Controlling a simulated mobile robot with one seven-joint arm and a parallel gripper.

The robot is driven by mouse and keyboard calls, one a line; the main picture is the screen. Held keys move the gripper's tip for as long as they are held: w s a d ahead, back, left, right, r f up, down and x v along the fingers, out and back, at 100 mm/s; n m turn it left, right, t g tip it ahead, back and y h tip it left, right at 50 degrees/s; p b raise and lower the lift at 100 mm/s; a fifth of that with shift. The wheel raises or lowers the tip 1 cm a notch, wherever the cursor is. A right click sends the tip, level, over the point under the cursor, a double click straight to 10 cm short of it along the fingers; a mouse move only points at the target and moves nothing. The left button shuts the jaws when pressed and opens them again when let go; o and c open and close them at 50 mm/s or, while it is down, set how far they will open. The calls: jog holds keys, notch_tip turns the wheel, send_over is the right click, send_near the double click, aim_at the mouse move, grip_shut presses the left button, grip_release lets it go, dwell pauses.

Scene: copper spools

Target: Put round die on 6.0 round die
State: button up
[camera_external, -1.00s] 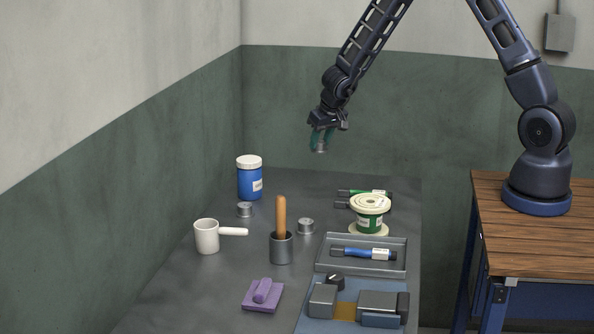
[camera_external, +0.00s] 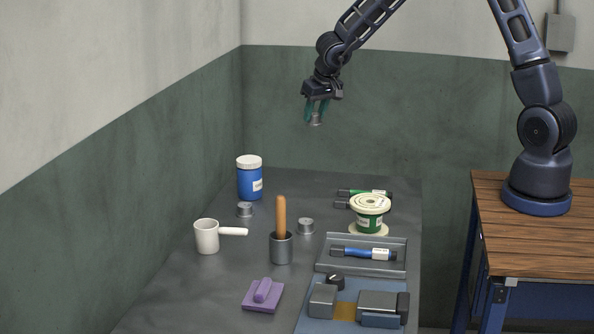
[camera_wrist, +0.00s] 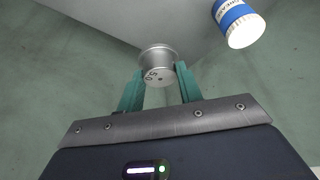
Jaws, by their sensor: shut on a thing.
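My gripper (camera_external: 317,112) is shut on a small silver round die (camera_external: 316,121), high above the back of the grey table. In the wrist view the die (camera_wrist: 157,64) sits between the two teal fingers, with dark marking on its side that looks like 5.0. Two similar silver round dies stand on the table: one (camera_external: 245,209) in front of the blue jar, the other (camera_external: 305,226) right of the wooden-handled tool. Their markings are too small to read, so I cannot tell which is 6.0.
A blue jar with a white lid (camera_external: 250,182) stands at the back left. A white handled cup (camera_external: 207,237), a grey pot with a wooden handle (camera_external: 281,249), a purple block (camera_external: 262,297), a spool (camera_external: 370,222) and a grey tray (camera_external: 334,266) stand around the dies.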

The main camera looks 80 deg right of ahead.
jog(key=a+r, duration=0.1)
jog(key=a, duration=1.3)
jog(key=r, duration=0.1)
send_over(303, 219)
jog(key=s+a, duration=0.1)
jog(key=a, duration=0.1)
jog(key=shift+m, duration=0.4)
jog(key=f, duration=1.9)
jog(key=shift+s+d, duration=0.15)
jog(key=shift+d, duration=0.15)
jog(key=shift+f, duration=0.15)
jog(key=o, duration=1.1)
jog(key=shift+o, duration=0.4)
